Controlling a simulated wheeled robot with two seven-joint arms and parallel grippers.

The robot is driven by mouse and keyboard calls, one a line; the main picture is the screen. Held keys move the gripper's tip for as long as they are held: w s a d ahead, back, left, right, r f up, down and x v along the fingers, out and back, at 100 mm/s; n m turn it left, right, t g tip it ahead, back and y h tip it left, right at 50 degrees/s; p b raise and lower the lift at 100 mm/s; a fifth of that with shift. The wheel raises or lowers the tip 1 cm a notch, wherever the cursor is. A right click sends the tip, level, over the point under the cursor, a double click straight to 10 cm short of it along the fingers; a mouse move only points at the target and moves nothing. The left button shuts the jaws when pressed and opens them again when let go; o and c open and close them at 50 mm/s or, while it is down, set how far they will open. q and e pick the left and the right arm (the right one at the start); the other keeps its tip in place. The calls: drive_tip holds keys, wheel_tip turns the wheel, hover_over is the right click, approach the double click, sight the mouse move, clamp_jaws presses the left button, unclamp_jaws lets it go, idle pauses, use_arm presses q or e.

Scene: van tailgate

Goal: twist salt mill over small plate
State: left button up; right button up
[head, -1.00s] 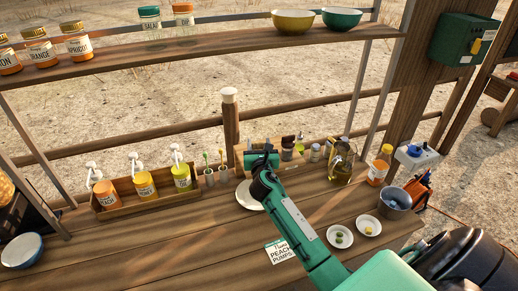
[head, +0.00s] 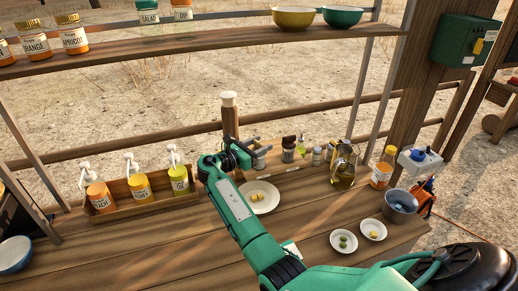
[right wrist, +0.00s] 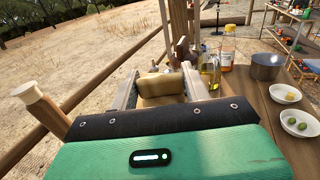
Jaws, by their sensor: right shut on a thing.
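My right gripper (head: 240,155) is at the back of the counter, by the row of small jars. In the right wrist view its fingers (right wrist: 158,88) are shut on a tan, wood-coloured thing (right wrist: 160,84), seemingly the salt mill. In the head view my gripper mostly hides it. A white plate (head: 262,207) with a few yellow pieces lies on the counter, in front of and slightly right of the gripper. Two smaller white plates lie farther right, one with green pieces (head: 336,250) and one with yellow pieces (head: 376,238). My left gripper is not in view.
Several small jars (head: 288,155), an oil jug (head: 343,168) and an orange bottle (head: 382,170) line the back edge. A metal pot (head: 400,208) stands at right. A wooden tray (head: 112,212) of pump bottles stands left. A shelf (head: 200,40) spans above.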

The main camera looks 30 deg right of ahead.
sight(259, 142)
drive_tip(key=m+g+b, duration=0.1)
drive_tip(key=g, duration=0.1)
drive_tip(key=m+g+b, duration=0.1)
drive_tip(key=m+g, duration=0.1)
drive_tip(key=g, duration=0.1)
drive_tip(key=shift+f, duration=0.2)
drive_tip(key=shift+r+m+g+y+b, duration=0.1)
drive_tip(key=shift+m+g+y+b, duration=0.65)
drive_tip(key=shift+m+g, duration=0.95)
drive_tip(key=shift+c, duration=0.2)
drive_tip(key=shift+g, duration=0.6)
drive_tip(key=o, duration=1)
drive_tip(key=shift+r, duration=0.1)
wheel_tip(259, 142, up, 20)
drive_tip(key=b, duration=0.3)
drive_tip(key=shift+b, duration=0.35)
